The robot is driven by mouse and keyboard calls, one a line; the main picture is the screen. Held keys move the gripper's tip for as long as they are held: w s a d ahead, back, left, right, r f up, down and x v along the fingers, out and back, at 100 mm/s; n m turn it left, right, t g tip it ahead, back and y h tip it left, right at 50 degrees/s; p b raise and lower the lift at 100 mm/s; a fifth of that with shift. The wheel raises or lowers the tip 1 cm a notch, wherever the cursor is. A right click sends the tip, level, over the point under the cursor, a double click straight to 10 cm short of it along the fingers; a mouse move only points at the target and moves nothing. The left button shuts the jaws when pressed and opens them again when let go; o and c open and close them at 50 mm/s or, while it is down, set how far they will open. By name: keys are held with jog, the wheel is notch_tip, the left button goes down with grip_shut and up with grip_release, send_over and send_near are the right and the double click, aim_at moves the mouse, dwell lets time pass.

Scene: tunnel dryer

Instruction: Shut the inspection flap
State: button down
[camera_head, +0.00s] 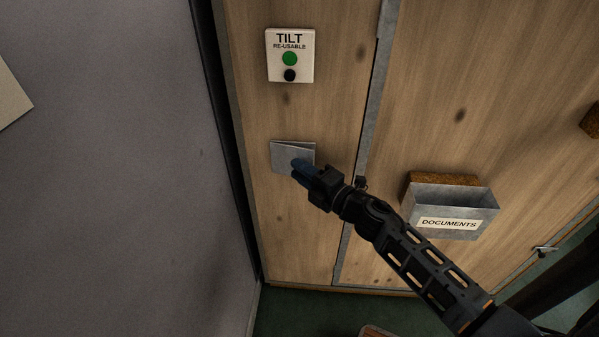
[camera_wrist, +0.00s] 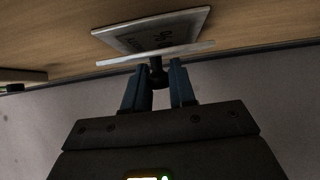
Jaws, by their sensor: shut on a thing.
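The inspection flap (camera_head: 285,157) is a small grey metal plate on the wooden panel, below the TILT sign. In the wrist view the flap (camera_wrist: 185,49) shows nearly edge-on. It stands partly open, at an angle to a framed plate (camera_wrist: 190,22) behind it with a partly readable "%" marking. My gripper (camera_head: 297,164) is at the flap's lower right and covers part of it. In the wrist view its blue fingers (camera_wrist: 160,78) are shut on a dark knob (camera_wrist: 156,70) on the flap's outer side.
A white TILT sign (camera_head: 290,44) with a green and a black dot is above the flap. A grey DOCUMENTS box (camera_head: 452,209) sticks out to the right. A grey wall (camera_head: 120,170) stands close on the left. A metal strip (camera_head: 372,95) runs down the panel.

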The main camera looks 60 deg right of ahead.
jog(key=shift+s+d+h, duration=0.3)
jog(key=shift+d, duration=0.4)
jog(key=c, duration=1)
grip_release()
jog(key=b+v, duration=0.1)
jog(key=v, duration=0.3)
jog(key=a+b+v, duration=0.1)
jog(key=v, duration=0.2)
jog(key=shift+s+a+r, duration=0.1)
jog(key=shift+s, duration=0.05)
jog(key=shift+a, duration=0.15)
jog(key=s+a+r+m+y, duration=0.2)
jog(key=s+a+r+m, duration=0.1)
jog(key=a, duration=0.5)
jog(key=s+a+r+m+g+y, duration=0.1)
jog(key=s+a+r+m+y, duration=0.1)
jog(key=s+a+m, duration=0.4)
jog(key=s+a+r+m+g+y, duration=0.1)
jog(key=s+a+m, duration=0.4)
jog(key=a, duration=0.7)
jog(key=shift+s+r+y, duration=0.3)
jog(key=shift+s+r, duration=0.15)
jog(key=shift+r, duration=0.2)
jog(key=shift+s+r+y, duration=0.3)
jog(key=shift+s+r, duration=0.15)
jog(key=shift+r, duration=0.2)
